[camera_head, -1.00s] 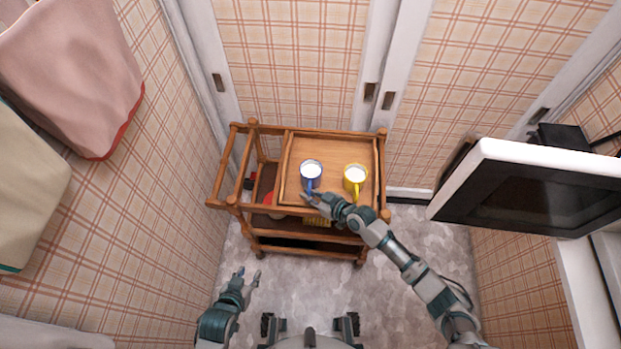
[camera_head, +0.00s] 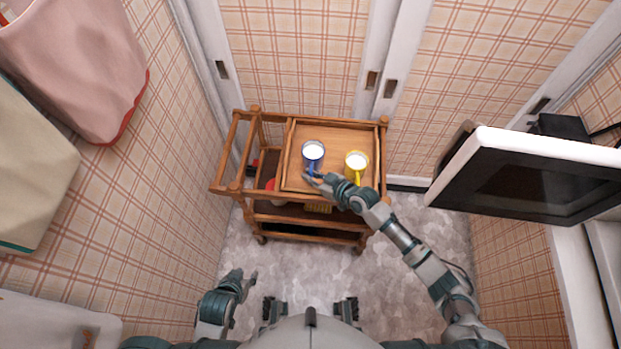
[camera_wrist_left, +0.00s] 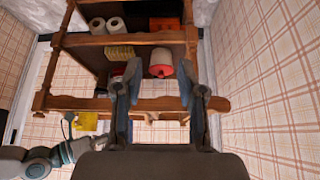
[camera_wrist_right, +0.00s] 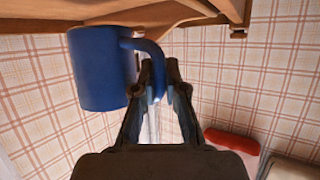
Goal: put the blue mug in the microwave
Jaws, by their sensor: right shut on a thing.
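The blue mug (camera_head: 313,153) stands upright near the front of the wooden tray on the trolley top in the head view. My right gripper (camera_head: 311,178) is at its front side and is shut on its handle. In the right wrist view the blue mug (camera_wrist_right: 100,70) is at the upper left, its handle between my right fingertips (camera_wrist_right: 160,85). My left gripper (camera_head: 245,277) is open and empty, low at the left, and its fingers (camera_wrist_left: 160,90) stand apart in the left wrist view. The microwave (camera_head: 530,175) is at the right; its inside is hidden from this angle.
A yellow mug (camera_head: 356,164) stands right of the blue one on the tray (camera_head: 332,135). The wooden trolley (camera_head: 300,218) has rails and lower shelves with several items. Cloths (camera_head: 80,70) hang at the left. Grey floor (camera_head: 410,225) is clear between trolley and microwave.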

